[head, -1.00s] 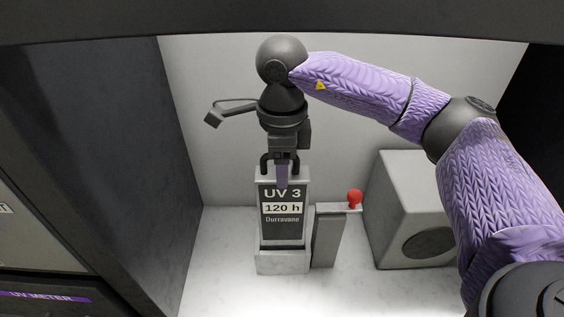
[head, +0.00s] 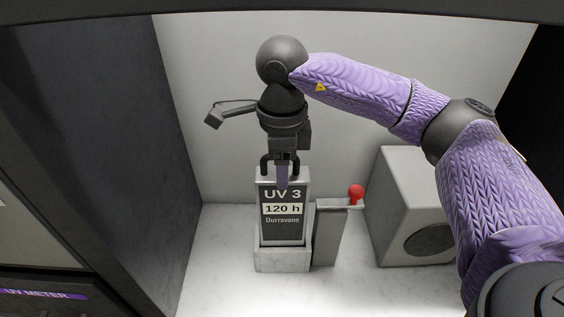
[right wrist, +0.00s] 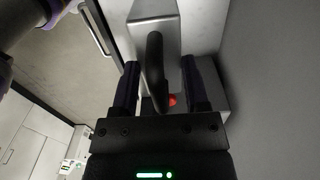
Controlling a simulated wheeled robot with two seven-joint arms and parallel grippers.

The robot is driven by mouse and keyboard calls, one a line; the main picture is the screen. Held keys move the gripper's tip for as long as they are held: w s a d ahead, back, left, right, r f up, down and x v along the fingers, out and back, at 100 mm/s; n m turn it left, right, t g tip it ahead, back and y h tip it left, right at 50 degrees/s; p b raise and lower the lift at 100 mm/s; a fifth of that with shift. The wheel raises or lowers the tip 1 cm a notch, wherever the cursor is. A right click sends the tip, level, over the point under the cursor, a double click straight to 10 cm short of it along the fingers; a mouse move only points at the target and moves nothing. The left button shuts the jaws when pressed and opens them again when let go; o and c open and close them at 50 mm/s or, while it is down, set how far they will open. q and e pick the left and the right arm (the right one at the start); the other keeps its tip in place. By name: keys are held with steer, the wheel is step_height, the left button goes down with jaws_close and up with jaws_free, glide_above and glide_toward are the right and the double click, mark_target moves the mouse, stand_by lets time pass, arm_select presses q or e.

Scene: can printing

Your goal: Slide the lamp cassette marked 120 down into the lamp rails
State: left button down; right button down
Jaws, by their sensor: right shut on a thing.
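The lamp cassette (head: 283,223) marked UV 3, 120 h stands upright in the head view. Its lower end is at the pale lamp rails (head: 282,262), which hide its bottom edge; I cannot tell how deep it sits. My right gripper (head: 282,178) is above it, pointing down and shut on the cassette's dark top handle. In the right wrist view the handle (right wrist: 155,70) shows between the two fingers (right wrist: 160,90), partly in front of the cassette's pale top (right wrist: 152,10). My left gripper is not in view.
A grey post (head: 328,235) with a red-knobbed lever (head: 356,194) stands close to the right of the rails. A grey box (head: 400,170) with a round dark opening is farther right. A dark wall (head: 110,130) bounds the left. Pale floor is clear in front.

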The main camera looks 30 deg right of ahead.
mark_target(282, 202)
steer(key=shift+f+b, duration=3.7)
steer(key=shift+f, duration=0.7)
jaws_free()
step_height(282, 202, up, 10)
steer(key=shift+r+p, duration=0.1)
steer(key=shift+p, duration=0.5)
